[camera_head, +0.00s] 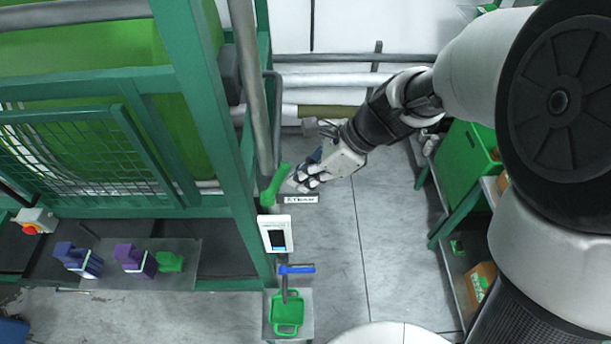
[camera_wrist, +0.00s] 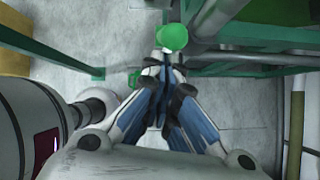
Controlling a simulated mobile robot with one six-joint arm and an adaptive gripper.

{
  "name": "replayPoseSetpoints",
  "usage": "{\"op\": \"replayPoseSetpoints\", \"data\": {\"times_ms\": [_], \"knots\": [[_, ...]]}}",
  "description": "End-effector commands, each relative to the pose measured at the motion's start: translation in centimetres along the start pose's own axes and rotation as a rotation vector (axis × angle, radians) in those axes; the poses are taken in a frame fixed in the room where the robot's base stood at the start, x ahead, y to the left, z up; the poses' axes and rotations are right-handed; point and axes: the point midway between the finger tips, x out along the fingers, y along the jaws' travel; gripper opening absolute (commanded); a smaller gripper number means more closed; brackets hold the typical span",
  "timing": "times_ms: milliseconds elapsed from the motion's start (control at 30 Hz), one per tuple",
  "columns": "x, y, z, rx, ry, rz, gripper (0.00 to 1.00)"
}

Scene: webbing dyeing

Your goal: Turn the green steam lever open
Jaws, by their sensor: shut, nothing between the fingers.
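The green steam lever (camera_head: 272,188) stands beside the green machine frame, tilted, above a small white label plate. My gripper (camera_head: 300,183) is at its right side, with the fingertips very close to the lever. In the wrist view the lever's round green end (camera_wrist: 172,37) lies just beyond my gripper (camera_wrist: 163,62), whose fingers are together and hold nothing. I cannot tell whether the fingertips touch the lever.
A white panel with a dark screen (camera_head: 277,235) and a blue-handled valve (camera_head: 296,269) sit below the lever. Pipes (camera_head: 260,90) run close on the left. A green cabinet (camera_head: 466,170) stands right. Bare floor (camera_head: 385,240) lies between.

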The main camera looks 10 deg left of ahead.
Motion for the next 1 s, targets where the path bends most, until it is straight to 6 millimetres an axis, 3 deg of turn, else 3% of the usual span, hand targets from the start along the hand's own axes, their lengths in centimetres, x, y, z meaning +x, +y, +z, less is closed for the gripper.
{"op": "replayPoseSetpoints", "data": {"times_ms": [267,533,1000], "knots": [[-0.6,0.5,2.0,-0.008,0.106,-0.015,0.00],[0.0,0.9,4.7,-0.009,0.127,-0.024,0.00],[0.2,0.9,4.9,-0.007,0.126,-0.025,0.00]]}}
